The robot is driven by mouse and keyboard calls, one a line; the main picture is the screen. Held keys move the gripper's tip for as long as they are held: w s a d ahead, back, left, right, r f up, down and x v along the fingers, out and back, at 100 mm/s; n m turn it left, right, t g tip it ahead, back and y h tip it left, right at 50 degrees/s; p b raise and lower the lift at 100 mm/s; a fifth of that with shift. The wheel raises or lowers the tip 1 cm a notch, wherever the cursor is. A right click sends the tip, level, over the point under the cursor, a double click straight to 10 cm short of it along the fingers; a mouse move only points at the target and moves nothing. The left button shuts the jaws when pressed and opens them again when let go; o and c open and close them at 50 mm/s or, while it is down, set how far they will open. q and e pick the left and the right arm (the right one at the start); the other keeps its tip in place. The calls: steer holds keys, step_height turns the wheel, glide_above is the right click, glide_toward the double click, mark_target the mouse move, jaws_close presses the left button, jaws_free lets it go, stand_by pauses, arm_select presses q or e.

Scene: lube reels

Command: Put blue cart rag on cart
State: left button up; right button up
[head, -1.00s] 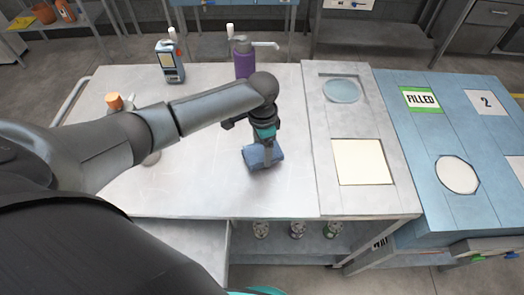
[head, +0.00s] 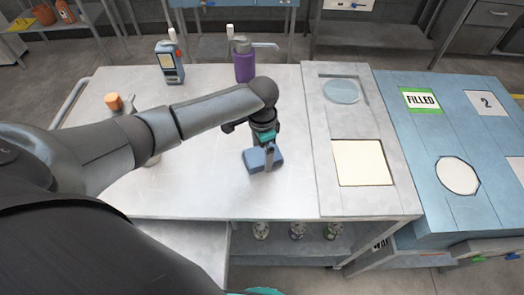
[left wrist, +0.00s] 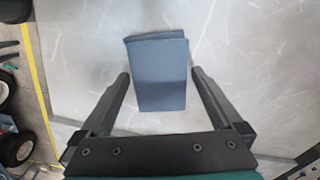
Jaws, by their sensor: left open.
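The blue rag (head: 254,161), a small folded block, lies on the pale metal cart top (head: 215,190), near its middle. My left gripper (head: 268,162) hangs over the rag, pointing down, and hides part of it. In the left wrist view the rag (left wrist: 160,90) lies flat, with the open fingers of the left gripper (left wrist: 160,76) on either side of it. A gap shows between each finger and the rag. Whether the fingertips touch the cart top cannot be told. My right gripper is not in view.
A purple bottle (head: 244,68), a blue-and-white container (head: 169,65) and an orange-capped item (head: 114,102) stand on the same top. To the right are a panel with a round recess (head: 341,91) and a cream square (head: 362,162), then a blue surface (head: 425,150).

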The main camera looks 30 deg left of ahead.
mark_target(262, 154)
arm_select(q)
step_height(262, 154, up, 12)
steer(key=p, duration=0.1)
steer(key=shift+p, duration=0.35)
